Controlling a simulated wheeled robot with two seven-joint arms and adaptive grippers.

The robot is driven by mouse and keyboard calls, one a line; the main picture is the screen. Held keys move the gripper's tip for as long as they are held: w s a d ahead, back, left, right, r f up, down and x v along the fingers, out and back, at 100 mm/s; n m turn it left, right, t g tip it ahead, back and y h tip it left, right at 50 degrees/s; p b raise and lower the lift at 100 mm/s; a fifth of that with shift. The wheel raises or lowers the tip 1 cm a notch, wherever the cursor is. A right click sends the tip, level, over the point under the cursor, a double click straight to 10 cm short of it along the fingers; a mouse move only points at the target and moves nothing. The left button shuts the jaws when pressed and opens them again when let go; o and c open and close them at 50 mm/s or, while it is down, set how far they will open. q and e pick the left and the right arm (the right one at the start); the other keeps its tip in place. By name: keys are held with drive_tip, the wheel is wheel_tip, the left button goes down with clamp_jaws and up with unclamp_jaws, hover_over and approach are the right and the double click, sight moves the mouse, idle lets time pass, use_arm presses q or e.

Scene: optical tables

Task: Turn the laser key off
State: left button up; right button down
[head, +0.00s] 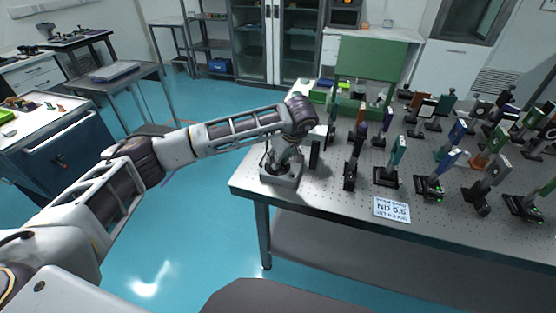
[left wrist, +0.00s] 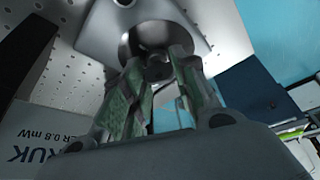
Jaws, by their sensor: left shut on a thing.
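A small grey box (head: 281,178) stands at the near left corner of the optical table. It fits the laser key unit, and it shows in the left wrist view as a pale plate (left wrist: 215,35) with a round fitting. A dark key knob (left wrist: 159,69) sits at the middle of that fitting. My left gripper (head: 287,158) points down onto the box, and in the left wrist view its two fingers (left wrist: 157,60) are closed on the knob from both sides. The fingers hide part of the knob, so its turn angle cannot be read. My right gripper is in neither view.
The perforated optical table (head: 310,195) carries several mounted optics to the right of the box. A printed card (head: 391,209) lies near its front edge. A white body with laser lettering (left wrist: 40,138) is close beside my gripper. Open blue floor lies left of the table.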

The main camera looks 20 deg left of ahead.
use_arm(q)
drive_tip(key=shift+n+g, duration=0.5)
drive_tip(key=shift+n, duration=0.7)
drive_tip(key=shift+w+n, duration=0.1)
drive_tip(key=shift+n, duration=0.6)
drive_tip(key=shift+n+g, duration=0.6)
drive_tip(key=shift+n, duration=0.4)
drive_tip(key=shift+c, duration=0.2)
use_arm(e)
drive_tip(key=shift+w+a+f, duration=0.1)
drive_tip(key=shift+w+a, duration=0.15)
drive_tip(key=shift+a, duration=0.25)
use_arm(q)
drive_tip(key=shift+o, duration=0.2)
drive_tip(key=o, duration=0.9)
drive_tip(key=shift+c, duration=0.2)
drive_tip(key=shift+o, duration=0.7)
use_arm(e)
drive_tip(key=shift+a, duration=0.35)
